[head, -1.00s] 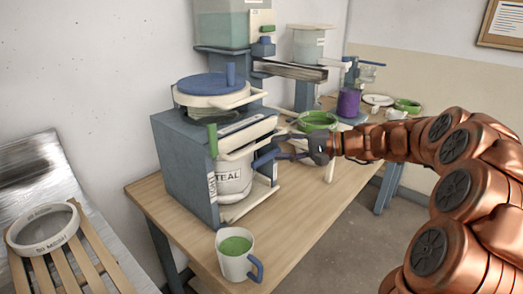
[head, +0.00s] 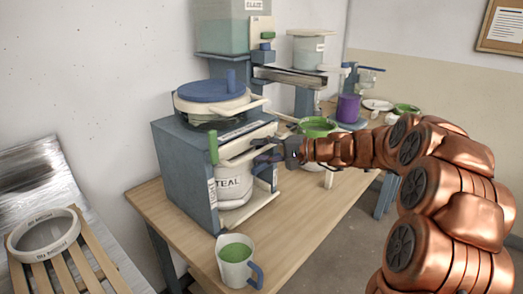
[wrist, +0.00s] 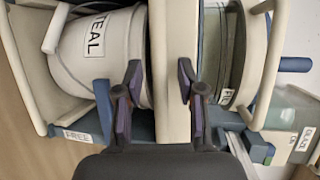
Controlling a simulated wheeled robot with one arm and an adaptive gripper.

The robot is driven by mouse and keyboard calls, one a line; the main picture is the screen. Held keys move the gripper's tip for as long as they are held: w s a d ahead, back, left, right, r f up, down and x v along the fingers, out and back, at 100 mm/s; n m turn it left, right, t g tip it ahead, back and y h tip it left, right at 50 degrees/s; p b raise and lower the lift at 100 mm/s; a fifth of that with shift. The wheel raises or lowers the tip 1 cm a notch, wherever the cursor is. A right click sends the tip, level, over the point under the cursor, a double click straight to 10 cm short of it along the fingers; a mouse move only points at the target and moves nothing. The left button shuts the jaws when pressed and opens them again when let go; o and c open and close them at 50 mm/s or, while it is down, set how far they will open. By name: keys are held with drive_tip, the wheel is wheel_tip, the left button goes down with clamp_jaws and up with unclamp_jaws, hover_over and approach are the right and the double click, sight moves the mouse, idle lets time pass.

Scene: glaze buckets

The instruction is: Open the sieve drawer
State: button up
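The sieve drawer's cream front (head: 242,148) crosses the blue-grey cabinet (head: 180,165), above a white bucket marked TEAL (head: 234,188). It looks shut, though my gripper hides its right part. In the wrist view a broad cream slab (wrist: 173,60), seemingly the drawer front, runs between the TEAL bucket (wrist: 92,50) and a round dark-banded vessel (wrist: 236,55). My gripper (head: 266,160) is at the right end of the front. In the wrist view its fingers (wrist: 158,95) are apart, one on each side of the slab. I cannot tell whether they touch it.
A blue-lidded vessel (head: 214,92) stands on the cabinet. A green-filled mug (head: 235,262) stands at the table's front edge. A green bowl (head: 317,126) and a purple cup (head: 348,107) are behind my arm. A sieve ring (head: 45,250) lies on slats at left.

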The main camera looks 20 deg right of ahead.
clamp_jaws()
idle(0.7)
